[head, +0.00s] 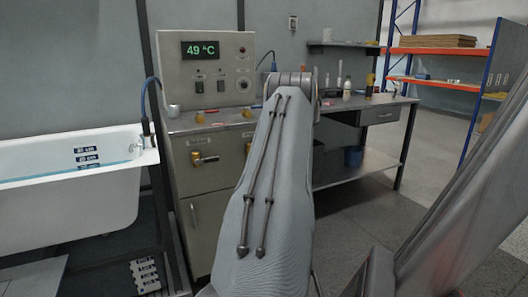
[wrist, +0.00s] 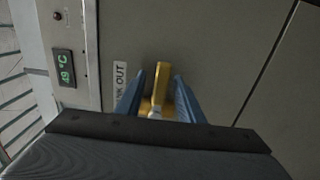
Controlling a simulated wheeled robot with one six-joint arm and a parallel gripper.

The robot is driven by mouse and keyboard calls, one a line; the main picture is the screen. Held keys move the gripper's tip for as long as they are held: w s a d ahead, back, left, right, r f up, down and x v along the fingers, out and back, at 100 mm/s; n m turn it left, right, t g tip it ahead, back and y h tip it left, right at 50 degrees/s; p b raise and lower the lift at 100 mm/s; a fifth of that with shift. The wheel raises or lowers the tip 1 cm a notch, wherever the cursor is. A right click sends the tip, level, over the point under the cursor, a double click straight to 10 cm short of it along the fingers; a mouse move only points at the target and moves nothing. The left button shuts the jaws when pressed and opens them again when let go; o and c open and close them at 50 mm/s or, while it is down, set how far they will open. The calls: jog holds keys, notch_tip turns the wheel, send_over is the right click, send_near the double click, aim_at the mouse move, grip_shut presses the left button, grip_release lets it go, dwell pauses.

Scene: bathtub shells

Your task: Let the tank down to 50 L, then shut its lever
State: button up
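A white tub (head: 75,205) stands at the left with bluish water in it. Dark level plates (head: 87,157) sit on its inner wall, too small to read surely; the water surface lies close to the lower ones. In the wrist view, a yellow lever (wrist: 160,88) stands beside a label ending in "NK OUT" (wrist: 120,82). My gripper (wrist: 160,82) has its two blue fingers either side of this lever, seemingly with a slight gap. In the head view, my arm hides the gripper. A yellow-handled lever (head: 197,158) shows free on the cabinet front.
The cabinet's control panel (head: 205,75) reads 49 °C and has switches and a knob. A workbench (head: 375,104) with bottles stands behind my arm at the right. A blue and orange shelf rack (head: 430,52) is farther back. Open floor lies at the right.

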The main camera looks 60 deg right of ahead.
jog(key=shift+s, duration=0.1)
jog(key=v, duration=0.7)
jog(key=shift+s+a, duration=0.25)
